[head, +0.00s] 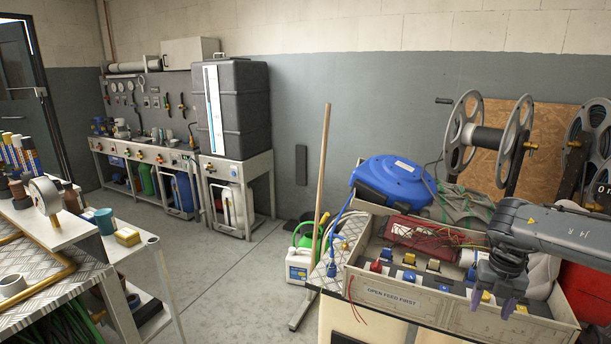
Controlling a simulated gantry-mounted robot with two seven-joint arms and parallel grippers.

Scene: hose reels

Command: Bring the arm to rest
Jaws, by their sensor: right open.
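My right arm (570,232) comes in from the right edge. My right gripper (492,303) points down with its two purple-grey fingertips apart and nothing seen between them. It hangs over the front right part of a grey tray (420,300) marked "OPEN FEED FIRST". I cannot tell whether the fingertips touch the tray's front wall or stay in front of it. The gripper hides some of the blue and yellow fittings there. My left gripper is not in view.
A blue hose reel (393,180) stands behind the tray, with a large grey reel (488,140) to its right. A red container (590,288) is under my arm at the right edge. A wooden pole (322,165) leans left of the tray. The middle floor (215,290) is clear.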

